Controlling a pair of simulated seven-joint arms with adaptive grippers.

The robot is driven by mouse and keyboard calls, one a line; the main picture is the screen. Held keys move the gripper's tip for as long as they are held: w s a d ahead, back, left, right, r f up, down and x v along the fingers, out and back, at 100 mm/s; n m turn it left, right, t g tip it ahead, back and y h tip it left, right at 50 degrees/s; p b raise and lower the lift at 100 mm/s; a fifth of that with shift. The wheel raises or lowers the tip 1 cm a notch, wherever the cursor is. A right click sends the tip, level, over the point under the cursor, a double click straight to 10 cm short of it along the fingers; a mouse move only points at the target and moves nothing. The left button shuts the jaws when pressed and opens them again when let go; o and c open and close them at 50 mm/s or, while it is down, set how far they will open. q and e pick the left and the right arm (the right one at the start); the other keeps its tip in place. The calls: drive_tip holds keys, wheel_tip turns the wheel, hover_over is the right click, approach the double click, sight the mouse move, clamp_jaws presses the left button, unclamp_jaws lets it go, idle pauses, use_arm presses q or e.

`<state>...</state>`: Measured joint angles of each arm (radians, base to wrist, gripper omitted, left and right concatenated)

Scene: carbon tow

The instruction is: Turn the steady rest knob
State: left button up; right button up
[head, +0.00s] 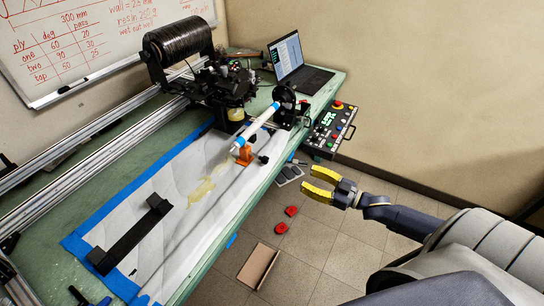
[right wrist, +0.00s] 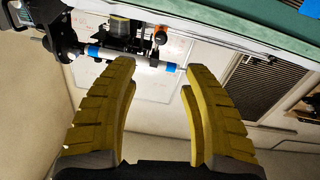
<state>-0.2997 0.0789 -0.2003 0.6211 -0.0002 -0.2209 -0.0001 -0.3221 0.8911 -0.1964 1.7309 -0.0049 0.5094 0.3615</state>
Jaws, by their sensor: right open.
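The orange steady rest (head: 245,154) stands on the bench near its front edge, under the near end of a white tube with blue bands (head: 256,127). A small black knob (head: 263,159) sits at its right side. My right gripper (head: 314,181) is open and empty, out past the bench's front edge, to the right of the knob and apart from it. In the right wrist view the orange steady rest (right wrist: 160,36) shows beyond the open fingers (right wrist: 160,70), near the tube (right wrist: 118,55). My left gripper is not in view.
A control box with buttons (head: 329,130) hangs at the bench's right end, near my right gripper. A laptop (head: 300,68) and a black tow spool (head: 179,40) are behind. Red pieces (head: 286,218) and a cardboard tray (head: 258,266) lie on the floor.

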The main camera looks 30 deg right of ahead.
sight(268, 161)
drive_tip(key=x, duration=1.7)
drive_tip(key=shift+w+a+r, duration=0.1)
drive_tip(key=shift+a, duration=0.2)
clamp_jaws()
